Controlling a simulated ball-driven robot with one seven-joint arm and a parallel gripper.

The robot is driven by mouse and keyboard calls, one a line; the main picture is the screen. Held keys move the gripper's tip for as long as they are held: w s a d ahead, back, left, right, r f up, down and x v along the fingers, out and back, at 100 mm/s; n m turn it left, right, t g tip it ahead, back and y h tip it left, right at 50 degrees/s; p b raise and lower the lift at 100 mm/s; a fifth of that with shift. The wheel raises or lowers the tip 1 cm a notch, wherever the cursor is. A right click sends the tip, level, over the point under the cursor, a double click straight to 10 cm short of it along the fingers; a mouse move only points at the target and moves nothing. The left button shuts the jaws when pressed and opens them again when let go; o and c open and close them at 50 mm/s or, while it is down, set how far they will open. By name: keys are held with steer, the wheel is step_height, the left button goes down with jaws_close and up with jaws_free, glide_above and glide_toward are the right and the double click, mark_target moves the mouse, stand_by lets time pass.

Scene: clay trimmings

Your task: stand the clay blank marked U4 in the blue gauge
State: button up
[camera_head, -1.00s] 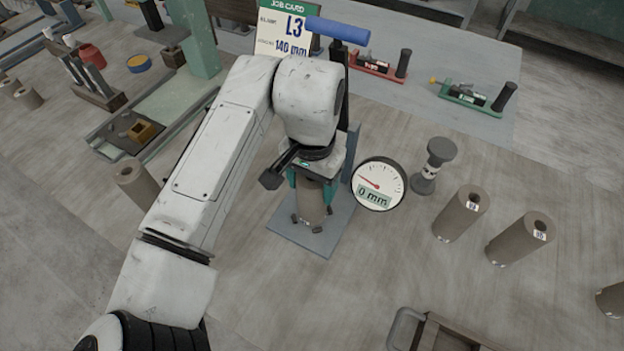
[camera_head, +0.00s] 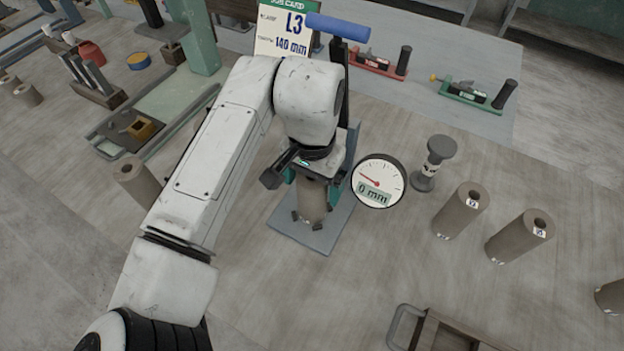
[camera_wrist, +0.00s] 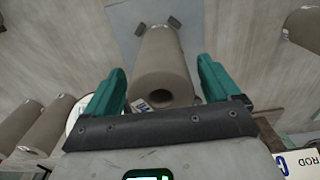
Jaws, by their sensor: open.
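A grey-brown clay blank (camera_head: 313,202) stands on the blue-grey base plate (camera_head: 285,230) of the gauge, between small dark stops. My gripper (camera_wrist: 160,85) is open, its teal fingers on either side of the blank's upper end. In the wrist view the blank (camera_wrist: 165,60) shows a hole in its end and a small label at the rim, too small to read. Gaps show between the blank and the fingers. The gauge has a blue handle (camera_head: 337,27) and a round dial (camera_head: 379,181) reading 0 mm. My arm hides part of the gauge.
Two labelled blanks stand at the right, one nearer (camera_head: 460,211) and one further right (camera_head: 520,236). Another blank (camera_head: 137,184) stands left of my arm. A dark spool-shaped piece (camera_head: 434,163) stands beside the dial. A wooden tray (camera_head: 450,335) is at the front. A card (camera_head: 285,30) reads L3, 140 mm.

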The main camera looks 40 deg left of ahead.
step_height(320, 180, up, 12)
steer(key=b, duration=0.1)
stand_by(0.4)
